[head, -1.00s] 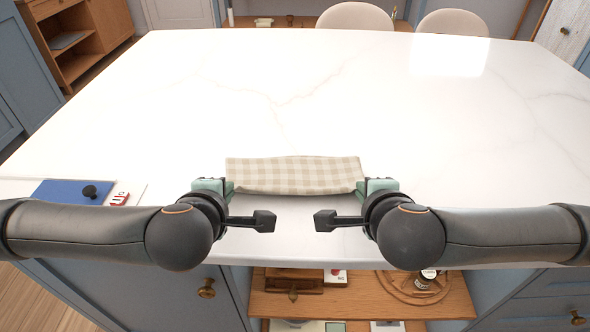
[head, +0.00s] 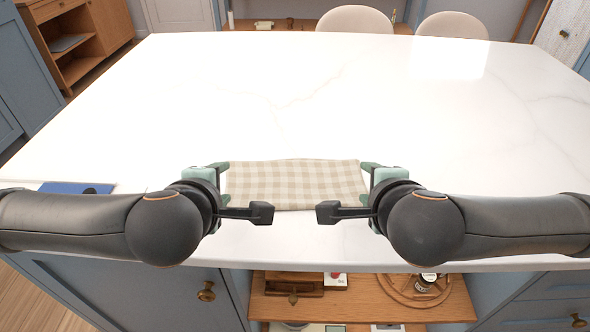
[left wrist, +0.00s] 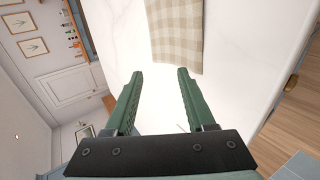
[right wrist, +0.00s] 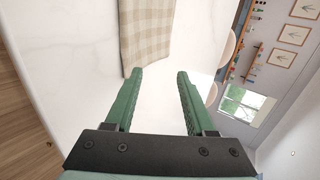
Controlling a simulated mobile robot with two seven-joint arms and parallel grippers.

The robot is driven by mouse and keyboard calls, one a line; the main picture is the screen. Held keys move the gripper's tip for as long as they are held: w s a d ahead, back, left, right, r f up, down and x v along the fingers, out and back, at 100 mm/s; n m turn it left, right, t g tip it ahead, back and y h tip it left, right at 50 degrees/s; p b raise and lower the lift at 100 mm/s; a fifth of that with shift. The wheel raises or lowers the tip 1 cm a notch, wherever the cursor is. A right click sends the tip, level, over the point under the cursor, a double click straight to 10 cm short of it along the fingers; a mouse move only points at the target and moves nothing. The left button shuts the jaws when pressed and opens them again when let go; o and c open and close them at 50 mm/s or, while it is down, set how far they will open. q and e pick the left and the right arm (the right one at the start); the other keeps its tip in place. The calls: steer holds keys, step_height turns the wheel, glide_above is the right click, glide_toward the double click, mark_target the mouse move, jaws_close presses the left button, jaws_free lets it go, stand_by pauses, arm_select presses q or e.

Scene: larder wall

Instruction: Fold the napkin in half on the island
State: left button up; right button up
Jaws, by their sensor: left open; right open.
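The napkin (head: 295,186), beige and cream checked, lies on the white island top near its front edge, as a wide, short rectangle. My left gripper (head: 222,168) is open at the napkin's left end, and my right gripper (head: 370,167) is open at its right end. In the left wrist view the napkin (left wrist: 177,35) lies beyond the open, empty fingers (left wrist: 162,73). In the right wrist view the napkin (right wrist: 147,35) likewise lies beyond the empty fingers (right wrist: 160,73). I cannot tell how its layers lie.
The island top (head: 290,110) is clear behind the napkin. A blue flat item (head: 75,188) lies at the front left, partly hidden by my left arm. An open shelf (head: 360,297) holding several things is below the front edge. Two chairs (head: 354,19) stand beyond the island.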

arm_select(q)
steer(key=s+r, duration=0.2)
steer(key=r, duration=0.1)
steer(key=s+r, duration=0.1)
steer(key=r, duration=0.1)
steer(key=shift+r, duration=0.1)
arm_select(e)
steer(key=s+r, duration=0.2)
steer(key=r, duration=0.1)
steer(key=s+r, duration=0.1)
steer(key=r, duration=0.1)
steer(key=shift+r, duration=0.1)
